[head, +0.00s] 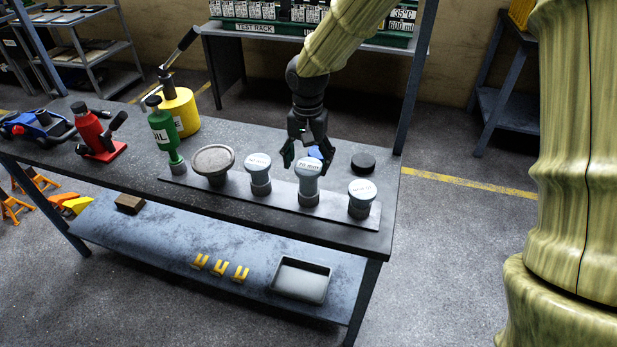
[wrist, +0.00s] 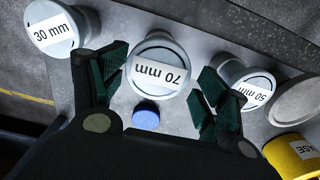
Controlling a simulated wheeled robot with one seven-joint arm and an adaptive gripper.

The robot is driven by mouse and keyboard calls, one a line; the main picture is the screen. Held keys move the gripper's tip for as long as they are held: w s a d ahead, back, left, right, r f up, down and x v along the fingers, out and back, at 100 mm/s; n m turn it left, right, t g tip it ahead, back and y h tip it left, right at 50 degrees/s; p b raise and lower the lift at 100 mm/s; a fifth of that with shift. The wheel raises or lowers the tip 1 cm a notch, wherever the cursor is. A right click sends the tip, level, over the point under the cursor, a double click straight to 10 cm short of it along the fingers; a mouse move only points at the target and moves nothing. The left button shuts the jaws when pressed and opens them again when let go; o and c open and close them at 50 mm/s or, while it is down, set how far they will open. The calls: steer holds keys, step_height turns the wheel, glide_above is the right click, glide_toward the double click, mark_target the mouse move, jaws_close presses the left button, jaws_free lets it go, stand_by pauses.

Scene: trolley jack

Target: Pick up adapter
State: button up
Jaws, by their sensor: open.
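Three grey capped adapters stand upright on a dark strip on the bench. The 50 mm adapter (head: 260,183) is at left, the 70 mm adapter (head: 308,189) in the middle and the 30 mm adapter (head: 361,205) at right. My gripper (head: 306,156) is open, just behind and above the 70 mm one. In the wrist view, my green-padded fingers (wrist: 161,84) are spread, with the 70 mm adapter (wrist: 160,58) beyond and between them. The 30 mm adapter (wrist: 52,28) is to the left and the 50 mm adapter (wrist: 248,84) lies beside the right finger. Contact cannot be told.
A wide dish-topped piece (head: 213,162) stands left of the adapters. A blue disc (head: 315,152) and a black puck (head: 363,162) lie behind them. A green oil bottle (head: 163,129), yellow cylinder (head: 181,110) and red jack (head: 91,133) stand farther left.

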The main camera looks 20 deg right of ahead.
mark_target(309, 184)
steer(key=shift+s+d+f, duration=0.1)
steer(key=shift+s+f, duration=0.15)
steer(key=shift+f, duration=2.55)
steer(key=shift+c, duration=0.3)
